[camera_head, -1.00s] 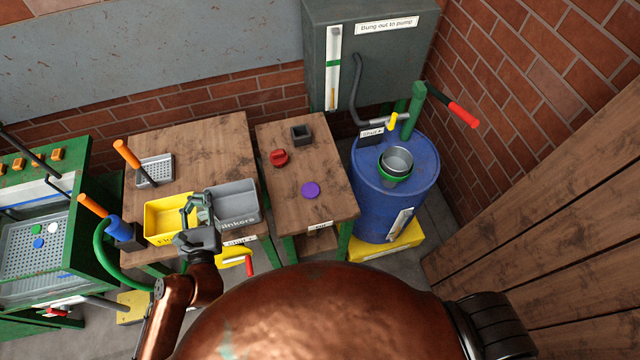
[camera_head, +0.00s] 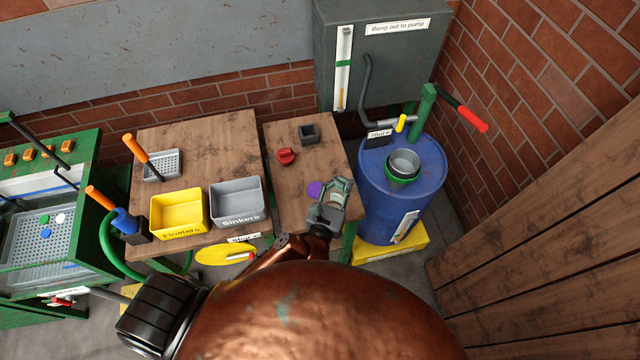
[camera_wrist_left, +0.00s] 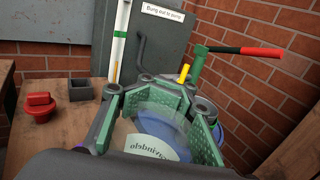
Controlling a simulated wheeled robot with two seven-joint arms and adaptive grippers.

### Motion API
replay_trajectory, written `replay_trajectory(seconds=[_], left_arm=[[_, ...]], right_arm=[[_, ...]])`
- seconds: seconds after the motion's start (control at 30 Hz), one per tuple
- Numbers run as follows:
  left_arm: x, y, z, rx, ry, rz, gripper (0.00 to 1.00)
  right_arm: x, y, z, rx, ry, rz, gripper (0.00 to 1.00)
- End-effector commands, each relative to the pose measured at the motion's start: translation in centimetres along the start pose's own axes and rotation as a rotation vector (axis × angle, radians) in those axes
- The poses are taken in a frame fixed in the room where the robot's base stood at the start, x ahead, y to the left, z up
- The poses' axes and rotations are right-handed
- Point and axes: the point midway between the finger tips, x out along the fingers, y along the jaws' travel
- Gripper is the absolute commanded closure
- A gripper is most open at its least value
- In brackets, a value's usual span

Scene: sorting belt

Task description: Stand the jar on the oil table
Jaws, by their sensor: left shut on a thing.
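My left gripper (camera_head: 338,188) is over the front right part of the small wooden table on the right, which I take as the oil table (camera_head: 290,193). In the left wrist view the gripper (camera_wrist_left: 160,104) is shut on a clear jar with a pale label (camera_wrist_left: 150,149). The label's lettering looks turned over. I cannot tell whether the jar touches the table. In the head view the gripper hides the jar. My right gripper is not in view.
A purple disc (camera_head: 315,188) on this table is partly covered by my gripper. A red knob (camera_head: 286,156) and a dark square holder (camera_head: 309,134) stand farther back. The blue drum (camera_head: 392,200) is close on the right; yellow (camera_head: 178,222) and grey (camera_head: 238,213) bins are left.

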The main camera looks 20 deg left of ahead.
Motion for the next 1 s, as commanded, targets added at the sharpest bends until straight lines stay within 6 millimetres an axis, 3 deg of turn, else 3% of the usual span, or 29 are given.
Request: replay_trajectory(seconds=[0.1, 0.2, 0.5, 0.67, 0.77, 1.0], left_arm=[[-0.2, -2.4, -0.3, -0.002, -0.006, -0.001, 1.0], [-0.4, -3.0, -0.5, -0.003, -0.011, 0.012, 1.0], [-0.9, -1.8, -0.7, -0.004, -0.011, 0.098, 1.0], [-0.8, -1.3, -0.6, -0.001, -0.007, 0.121, 1.0], [0.4, -1.0, -0.9, 0.003, -0.009, 0.123, 1.0], [5.9, -0.1, -3.2, 0.003, -0.01, 0.12, 1.0]], right_arm=[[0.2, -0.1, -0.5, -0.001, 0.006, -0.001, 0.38], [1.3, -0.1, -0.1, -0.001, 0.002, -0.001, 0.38], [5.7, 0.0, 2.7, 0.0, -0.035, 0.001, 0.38], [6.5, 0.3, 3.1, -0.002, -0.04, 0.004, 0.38], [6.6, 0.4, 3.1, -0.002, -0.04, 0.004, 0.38], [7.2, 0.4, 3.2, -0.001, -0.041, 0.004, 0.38]])
